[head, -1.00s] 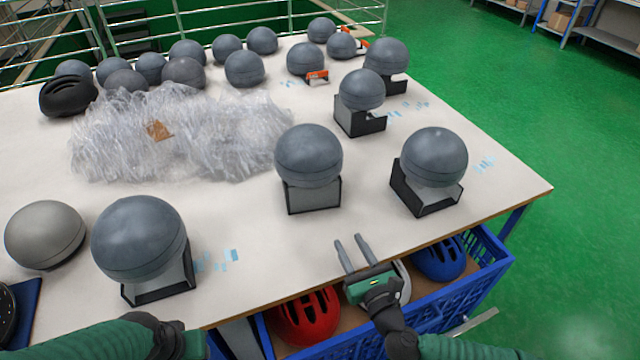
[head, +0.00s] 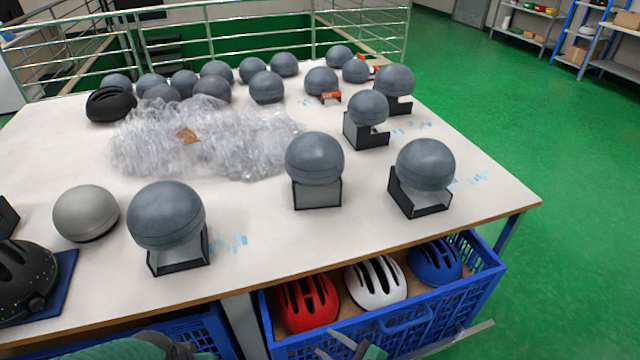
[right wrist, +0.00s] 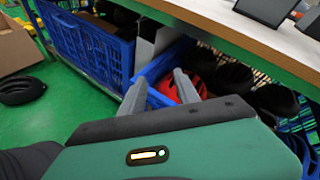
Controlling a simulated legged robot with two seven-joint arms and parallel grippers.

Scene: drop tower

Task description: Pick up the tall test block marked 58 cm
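Several grey round test blocks stand on the white table (head: 90,225). Nearer ones on dark stands are at front left (head: 166,215), centre (head: 314,158) and right (head: 425,164). Small light-blue marks lie beside some of them; I cannot read any size, so I cannot tell which block is marked 58 cm. My right gripper (head: 350,344) is low at the bottom edge in the head view, in front of the blue crate. In the right wrist view its two fingers (right wrist: 160,88) are apart and empty, pointing toward the crates below the tabletop. Only part of my left arm shows at bottom left; its fingers are out of frame.
A blue crate (head: 410,325) under the table's front edge holds red (head: 306,300), white (head: 376,282) and blue (head: 435,262) helmets. Crumpled clear plastic (head: 205,140) covers the table's middle left. A black helmet (head: 25,280) sits at far left. Green floor is clear at right.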

